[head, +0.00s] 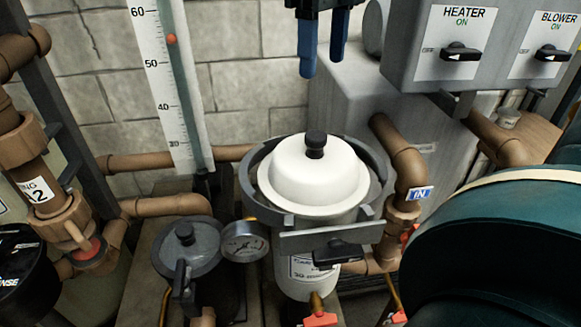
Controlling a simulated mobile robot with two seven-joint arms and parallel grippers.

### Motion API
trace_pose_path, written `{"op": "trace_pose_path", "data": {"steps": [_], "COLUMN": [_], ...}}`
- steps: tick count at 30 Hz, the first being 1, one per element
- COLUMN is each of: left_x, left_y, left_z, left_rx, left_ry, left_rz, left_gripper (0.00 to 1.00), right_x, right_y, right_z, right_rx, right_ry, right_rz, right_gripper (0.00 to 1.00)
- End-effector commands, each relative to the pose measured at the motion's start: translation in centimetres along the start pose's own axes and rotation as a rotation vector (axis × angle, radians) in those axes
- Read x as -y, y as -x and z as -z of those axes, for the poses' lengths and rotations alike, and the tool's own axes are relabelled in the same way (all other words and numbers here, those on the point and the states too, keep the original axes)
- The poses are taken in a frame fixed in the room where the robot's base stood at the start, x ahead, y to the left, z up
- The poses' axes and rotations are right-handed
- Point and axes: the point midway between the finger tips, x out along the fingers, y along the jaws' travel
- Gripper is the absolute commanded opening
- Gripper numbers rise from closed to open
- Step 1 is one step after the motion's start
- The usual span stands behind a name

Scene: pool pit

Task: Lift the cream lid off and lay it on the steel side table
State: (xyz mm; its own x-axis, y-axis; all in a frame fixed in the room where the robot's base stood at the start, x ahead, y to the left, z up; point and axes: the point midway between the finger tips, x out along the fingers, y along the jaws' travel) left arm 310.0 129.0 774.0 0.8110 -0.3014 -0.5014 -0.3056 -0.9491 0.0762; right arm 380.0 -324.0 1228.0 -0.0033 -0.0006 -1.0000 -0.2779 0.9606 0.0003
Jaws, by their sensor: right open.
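The cream lid (300,180) sits on top of a white canister (297,288) in the middle of the head view. It is domed, with a black knob (315,143) at its top. A grey ring (247,180) runs around the lid, with a flat grey plate and a black handle at its front. My right gripper (322,58) points down from the top edge, above the knob in the picture. Its two blue-tipped fingers are apart, with nothing between them. My left gripper is out of view. I cannot make out the steel side table.
A grey-lidded pot (188,248) and a round gauge (244,242) stand left of the canister. Brown pipes (400,160) run on both sides. A control box (445,85) is upper right, a large teal rounded body (500,245) lower right. A tall scale (165,80) stands at left.

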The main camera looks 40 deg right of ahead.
Motion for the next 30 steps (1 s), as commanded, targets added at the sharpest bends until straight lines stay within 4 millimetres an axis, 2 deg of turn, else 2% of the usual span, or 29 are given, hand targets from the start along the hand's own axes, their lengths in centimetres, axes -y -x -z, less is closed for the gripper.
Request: {"op": "trace_pose_path", "data": {"steps": [5,12,22,30], "left_x": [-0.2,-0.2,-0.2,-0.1], "left_y": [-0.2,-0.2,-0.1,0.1], "left_z": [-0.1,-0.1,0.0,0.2], "left_rx": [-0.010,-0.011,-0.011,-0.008], "left_ry": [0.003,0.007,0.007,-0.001], "left_rz": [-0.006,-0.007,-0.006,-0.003], "left_gripper": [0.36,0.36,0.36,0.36], "right_x": [0.0,0.0,0.0,0.0], "right_y": [-2.1,-6.5,-9.4,-13.2], "right_z": [0.0,0.0,-0.2,-0.5], "right_rx": [-0.002,-0.003,-0.002,-0.002], "right_ry": [0.000,0.001,0.000,0.001], "right_rz": [-0.002,-0.003,-0.002,-0.003], "right_gripper": [0.60,0.60,0.60,0.60]}}
